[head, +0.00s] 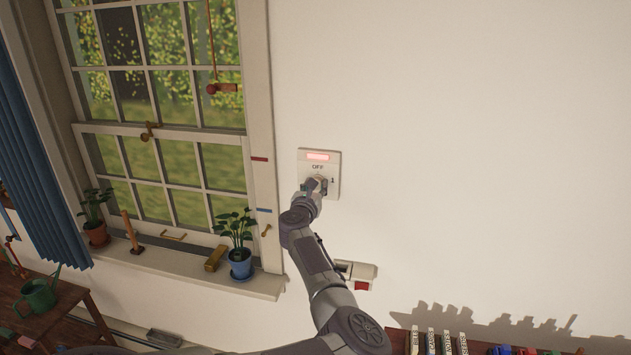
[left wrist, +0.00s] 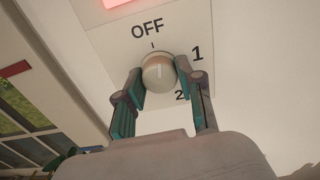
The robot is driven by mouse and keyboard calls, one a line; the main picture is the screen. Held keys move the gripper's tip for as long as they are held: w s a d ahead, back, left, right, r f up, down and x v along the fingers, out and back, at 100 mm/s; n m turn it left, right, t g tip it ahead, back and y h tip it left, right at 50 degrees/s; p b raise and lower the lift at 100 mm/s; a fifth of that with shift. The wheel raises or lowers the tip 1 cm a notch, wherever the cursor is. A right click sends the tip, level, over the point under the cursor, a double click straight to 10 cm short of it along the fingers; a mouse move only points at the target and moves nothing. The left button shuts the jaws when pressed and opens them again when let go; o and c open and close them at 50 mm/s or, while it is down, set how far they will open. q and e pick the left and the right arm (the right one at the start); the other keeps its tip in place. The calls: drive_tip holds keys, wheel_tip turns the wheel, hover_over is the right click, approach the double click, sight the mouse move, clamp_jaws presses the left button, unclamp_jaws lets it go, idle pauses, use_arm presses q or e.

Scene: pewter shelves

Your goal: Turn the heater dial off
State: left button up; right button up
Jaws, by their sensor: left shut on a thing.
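The heater panel (head: 333,160) is a pale plate on the wall right of the window, with a lit red strip at its top and "OFF" and "1" printed on it. In the left wrist view the round beige dial (left wrist: 159,72) sits below "OFF", with "1" and "2" (left wrist: 180,96) to its right. A faint pale line on the dial runs roughly up and down; which end points is unclear. My left gripper (head: 317,182) is shut on the dial, one finger at each side, as the left wrist view shows. My right gripper is out of view.
A sash window (head: 160,130) with a sill (head: 190,268) stands to the left, bearing a blue plant pot (head: 240,263) and a terracotta pot (head: 96,233). A small wall box (head: 362,270) is below the panel. The wall to the right is bare.

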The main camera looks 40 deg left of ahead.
use_arm(q)
drive_tip(key=shift+f+n, duration=0.15)
drive_tip(key=shift+n, duration=1.15)
drive_tip(key=o, duration=1.2)
drive_tip(key=shift+c, duration=0.2)
drive_tip(key=v, duration=0.7)
drive_tip(key=shift+s, duration=0.2)
drive_tip(key=shift+d, duration=0.15)
